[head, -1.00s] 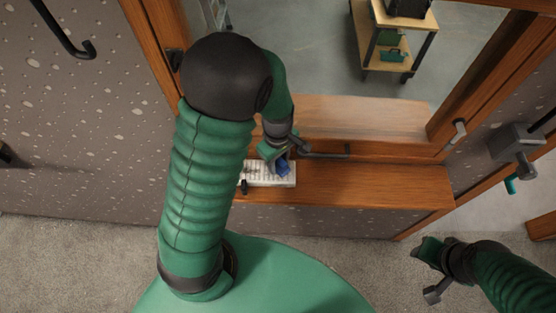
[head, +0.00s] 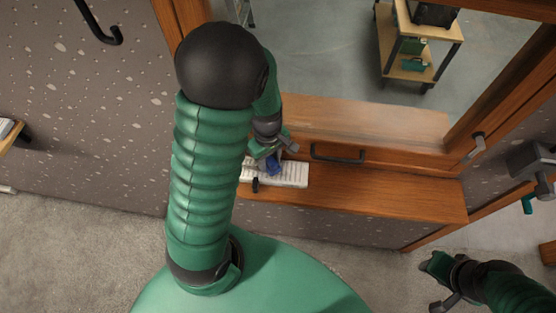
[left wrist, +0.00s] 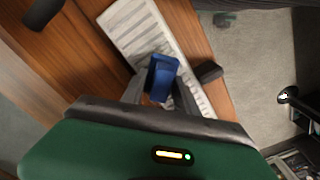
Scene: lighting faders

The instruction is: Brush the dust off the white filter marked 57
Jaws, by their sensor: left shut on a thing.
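A white slatted panel (head: 293,174) lies on the wooden window sill; it is the only filter-like thing I see, and I cannot read a 57 on it. It also shows in the left wrist view (left wrist: 135,28), with grey lines across it. My left gripper (head: 268,158) is shut on a small blue thing (left wrist: 162,76), perhaps the brush. The blue thing is over the panel, its lower end hidden; I cannot tell whether it touches. Dust cannot be made out. My right gripper (head: 440,283) is at the lower right, its fingers apart and empty, away from the sill.
The wooden sill (head: 400,200) is clear right of the panel. A dark handle (head: 338,154) is on the window frame behind it. A small dark block (left wrist: 208,72) sits at the panel's front edge. A black hook (head: 100,28) and a grey fixture (head: 530,160) are on the walls.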

